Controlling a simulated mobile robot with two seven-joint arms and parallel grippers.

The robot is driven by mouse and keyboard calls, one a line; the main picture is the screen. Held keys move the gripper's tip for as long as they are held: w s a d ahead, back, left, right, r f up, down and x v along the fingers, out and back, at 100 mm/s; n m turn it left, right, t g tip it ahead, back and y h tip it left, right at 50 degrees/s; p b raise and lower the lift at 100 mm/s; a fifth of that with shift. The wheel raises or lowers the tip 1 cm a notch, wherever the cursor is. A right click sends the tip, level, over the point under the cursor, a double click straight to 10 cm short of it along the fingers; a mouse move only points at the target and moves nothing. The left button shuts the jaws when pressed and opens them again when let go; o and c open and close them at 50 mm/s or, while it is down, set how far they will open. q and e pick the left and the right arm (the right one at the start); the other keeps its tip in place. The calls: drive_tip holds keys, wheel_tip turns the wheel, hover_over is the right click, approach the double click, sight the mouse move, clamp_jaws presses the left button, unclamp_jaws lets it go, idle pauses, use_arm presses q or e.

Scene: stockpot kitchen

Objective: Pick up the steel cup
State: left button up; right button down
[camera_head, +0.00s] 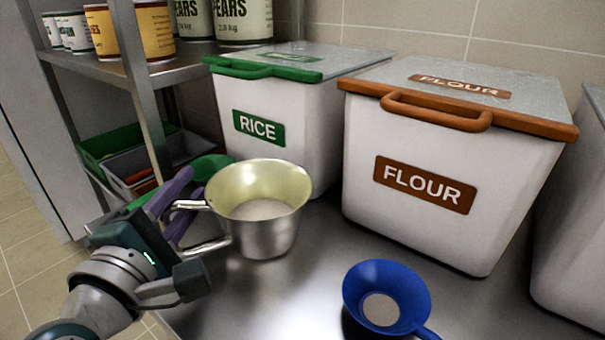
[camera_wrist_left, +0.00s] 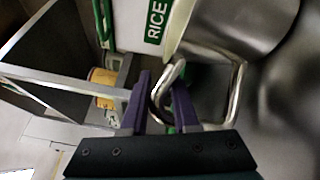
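The steel cup (camera_head: 270,228) stands upright on the steel counter, in front of the rice bin. Its wire handle points left, towards my left gripper (camera_head: 194,182). In the left wrist view the cup's shiny wall (camera_wrist_left: 240,25) fills the top right, and its bent handle reaches between the purple fingers of my left gripper (camera_wrist_left: 160,78). The fingers are apart, on either side of the handle. I see a gap between them and cannot tell whether either one touches the handle. My right gripper is in neither view.
A blue scoop (camera_head: 412,290) lies at the front right of the cup. The rice bin (camera_head: 305,128) and flour bin (camera_head: 455,150) stand behind. A green scoop (camera_head: 212,163) is partly hidden behind the cup. A metal shelf (camera_head: 105,68) with cans stands at the left.

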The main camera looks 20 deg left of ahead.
use_arm(q)
clamp_jaws()
drive_tip(key=shift+r, duration=0.15)
idle(0.8)
